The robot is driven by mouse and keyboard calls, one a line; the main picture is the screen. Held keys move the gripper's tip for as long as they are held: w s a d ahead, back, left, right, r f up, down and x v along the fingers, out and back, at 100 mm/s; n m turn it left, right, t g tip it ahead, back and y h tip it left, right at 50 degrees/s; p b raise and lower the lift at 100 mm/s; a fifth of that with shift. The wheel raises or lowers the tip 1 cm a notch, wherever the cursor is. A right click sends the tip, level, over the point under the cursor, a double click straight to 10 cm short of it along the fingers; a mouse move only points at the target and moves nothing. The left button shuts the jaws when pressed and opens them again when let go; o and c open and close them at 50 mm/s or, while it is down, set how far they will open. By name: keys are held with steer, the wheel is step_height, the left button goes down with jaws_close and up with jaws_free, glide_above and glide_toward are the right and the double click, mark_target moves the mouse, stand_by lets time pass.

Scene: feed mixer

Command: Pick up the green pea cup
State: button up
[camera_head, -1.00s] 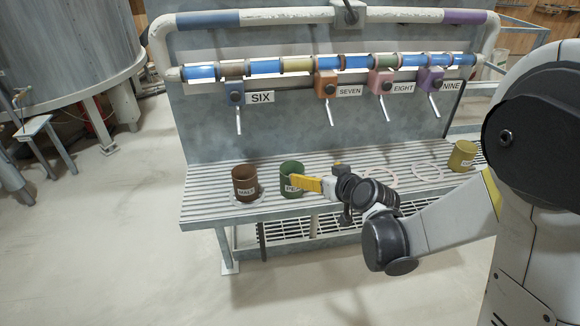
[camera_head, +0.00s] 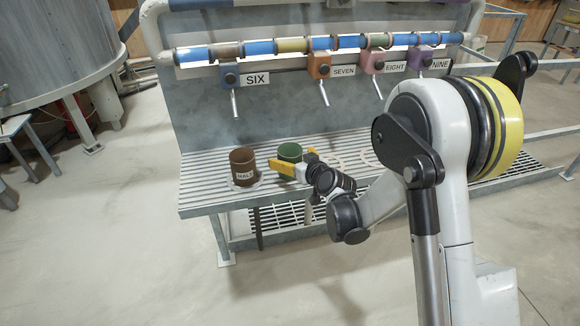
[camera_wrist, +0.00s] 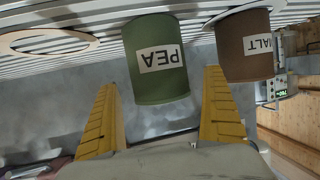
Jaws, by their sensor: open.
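The green pea cup (camera_head: 290,152) stands upright on the ribbed bench, right of the brown malt cup (camera_head: 243,166). In the wrist view, which is upside down, the green pea cup (camera_wrist: 156,58) with its PEA label lies ahead between the two yellow fingers. My gripper (camera_head: 284,170) is open, its yellow fingers in front of the cup in the head view and hiding part of it. In the wrist view my gripper (camera_wrist: 163,105) has a finger on each side of the cup's near part, with gaps visible. I cannot tell whether anything touches the cup.
The brown malt cup (camera_wrist: 243,45) is close beside the pea cup. It sits on a pale ring on the ribbed bench (camera_head: 215,198). Lever taps with a SIX sign (camera_head: 256,79) and others hang above the bench. An empty ring (camera_wrist: 48,42) shows in the wrist view.

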steer(key=shift+x, duration=1)
steer(key=c, duration=1.3)
